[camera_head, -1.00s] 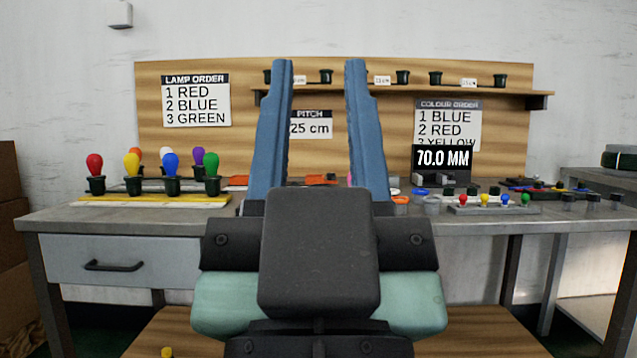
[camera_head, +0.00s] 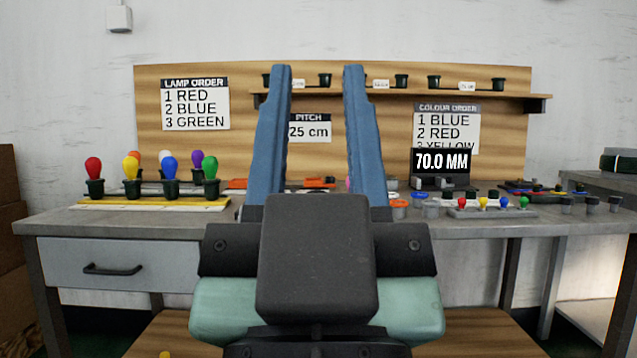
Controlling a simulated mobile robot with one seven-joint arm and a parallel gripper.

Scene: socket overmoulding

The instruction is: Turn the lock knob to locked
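My gripper (camera_head: 317,75) is in the middle of the head view, its two blue fingers upright and wide apart, with nothing held between them. Its dark body hides the middle of the workbench (camera_head: 130,222). I cannot make out a lock knob. Orange parts (camera_head: 312,183) show on the bench between and behind the fingers, too small and partly hidden to identify. A dark device with a display reading 70.0 MM (camera_head: 441,162) stands on the bench right of the gripper.
Coloured bulbs in dark sockets (camera_head: 170,175) stand on the bench at left. A strip with small coloured knobs (camera_head: 488,208) and several small cups (camera_head: 399,208) lie at right. A drawer (camera_head: 125,262) is shut below. A wooden shelf (camera_head: 520,102) with sockets is behind.

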